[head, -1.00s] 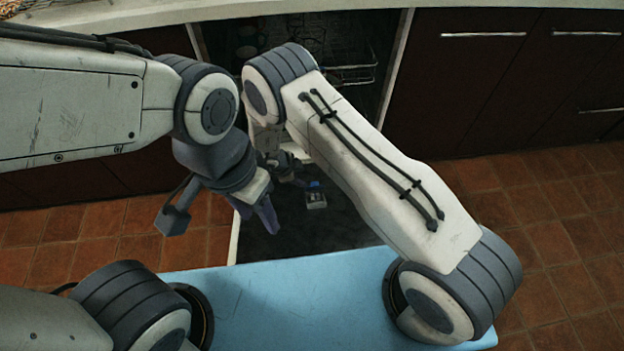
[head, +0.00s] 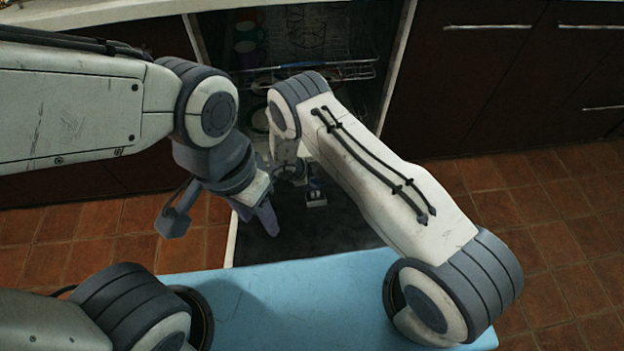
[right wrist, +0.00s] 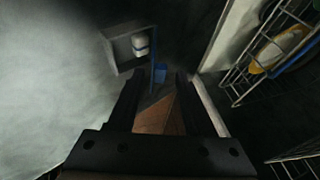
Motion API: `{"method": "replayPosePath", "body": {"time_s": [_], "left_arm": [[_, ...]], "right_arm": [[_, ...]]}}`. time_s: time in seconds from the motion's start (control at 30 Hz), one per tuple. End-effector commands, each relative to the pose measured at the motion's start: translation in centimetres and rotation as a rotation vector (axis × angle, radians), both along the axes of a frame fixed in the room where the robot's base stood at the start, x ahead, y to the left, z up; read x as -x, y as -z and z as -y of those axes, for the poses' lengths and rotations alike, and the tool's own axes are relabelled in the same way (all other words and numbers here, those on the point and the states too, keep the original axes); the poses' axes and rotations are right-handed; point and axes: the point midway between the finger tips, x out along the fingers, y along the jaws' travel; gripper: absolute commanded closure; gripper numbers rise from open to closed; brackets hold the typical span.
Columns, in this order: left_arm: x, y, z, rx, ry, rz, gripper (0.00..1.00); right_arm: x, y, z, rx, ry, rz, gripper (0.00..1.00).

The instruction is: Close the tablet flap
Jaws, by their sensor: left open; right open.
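The tablet dispenser (head: 316,199) sits on the inside of the lowered dishwasher door (head: 334,230). In the right wrist view it is a grey box (right wrist: 118,48) with an open compartment holding a white tablet (right wrist: 140,44). Its blue flap (right wrist: 159,66) stands open along the box's right side. My right gripper (right wrist: 153,85) is open, its fingertips close to the flap and either side of it in that view; contact cannot be told. In the head view the right gripper (head: 294,172) is partly hidden by its arm. My left gripper (head: 264,217) is open and empty, left of the dispenser.
A dish rack (head: 345,72) with cups (head: 247,42) and plates stands inside the dishwasher; a wire rack (right wrist: 262,60) is also at the right in the wrist view. Dark cabinets (head: 470,80) flank it. Tiled floor (head: 550,230) to the right is clear.

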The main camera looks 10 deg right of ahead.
Motion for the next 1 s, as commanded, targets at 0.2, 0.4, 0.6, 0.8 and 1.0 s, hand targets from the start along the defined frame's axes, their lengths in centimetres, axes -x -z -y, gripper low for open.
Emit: {"method": "replayPosePath", "body": {"time_s": [0.2, 0.4, 0.6, 0.8, 1.0], "left_arm": [[0.00, 0.00, 0.00, 0.000, 0.000, 0.000, 0.50], [0.00, -0.01, 0.00, 0.000, 0.000, 0.000, 0.50], [0.00, -0.03, 0.00, 0.000, 0.000, 0.000, 0.50], [0.00, -0.05, 0.00, 0.000, 0.000, 0.000, 0.50], [0.00, -0.13, 0.00, 0.000, 0.000, 0.000, 0.50]], "right_arm": [[0.01, -0.03, -0.01, 0.000, 0.000, 0.000, 1.00], [0.02, -0.03, -0.02, 0.000, 0.001, 0.001, 1.00], [0.06, -0.04, -0.01, 0.000, 0.002, 0.004, 1.00], [0.10, -0.05, -0.01, 0.001, 0.000, 0.009, 1.00], [0.25, -0.04, 0.01, 0.001, 0.000, 0.022, 1.00]]}}
